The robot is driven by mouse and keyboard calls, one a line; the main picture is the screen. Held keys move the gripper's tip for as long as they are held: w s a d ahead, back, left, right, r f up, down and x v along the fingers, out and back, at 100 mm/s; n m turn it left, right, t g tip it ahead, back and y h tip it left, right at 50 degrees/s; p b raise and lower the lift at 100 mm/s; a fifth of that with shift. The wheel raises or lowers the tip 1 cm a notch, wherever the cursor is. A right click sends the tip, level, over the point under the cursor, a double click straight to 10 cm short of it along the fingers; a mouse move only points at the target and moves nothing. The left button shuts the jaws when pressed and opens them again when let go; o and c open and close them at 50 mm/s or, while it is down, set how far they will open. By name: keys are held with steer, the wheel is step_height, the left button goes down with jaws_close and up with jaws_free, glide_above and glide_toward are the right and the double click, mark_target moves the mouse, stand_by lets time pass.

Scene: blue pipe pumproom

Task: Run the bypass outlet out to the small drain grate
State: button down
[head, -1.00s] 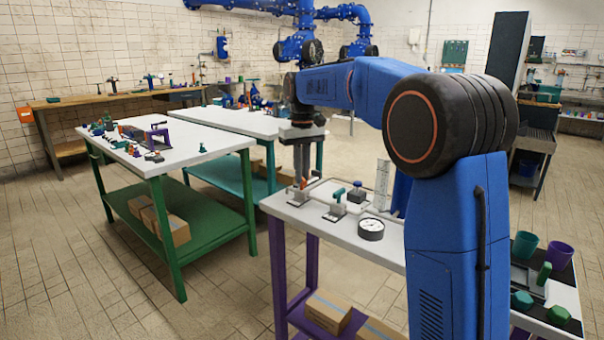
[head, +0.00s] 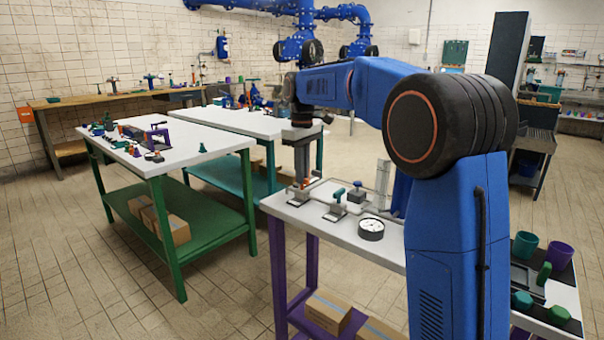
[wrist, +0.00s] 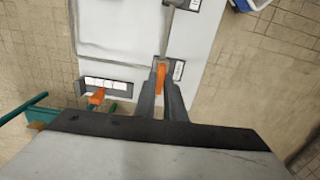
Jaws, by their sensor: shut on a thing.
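My gripper (wrist: 159,101) is shut on an orange handle (wrist: 160,79), which shows between its fingers in the wrist view. In the head view my gripper (head: 302,182) points down at the near-left corner of the purple-legged table, over a small grey valve base (head: 298,200). A second valve with a teal handle (head: 338,194) stands just to the right. A thin grey pipe (wrist: 170,42) leads from the orange-handled valve toward another fitting (wrist: 182,5). I cannot make out which part is the bypass outlet, and I see no clear drain grate.
A round gauge (head: 371,228) lies near the front edge of the white tabletop (head: 337,231). A small dark block (head: 357,193) stands behind it. A green-framed table (head: 175,146) with small parts stands to the left, with open floor between.

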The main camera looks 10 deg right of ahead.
steer(key=c, duration=1.8)
jaws_free()
steer(key=shift+c, duration=0.2)
step_height(320, 180, up, 17)
steer(key=shift+r, duration=0.2)
steer(key=shift+s, duration=0.1)
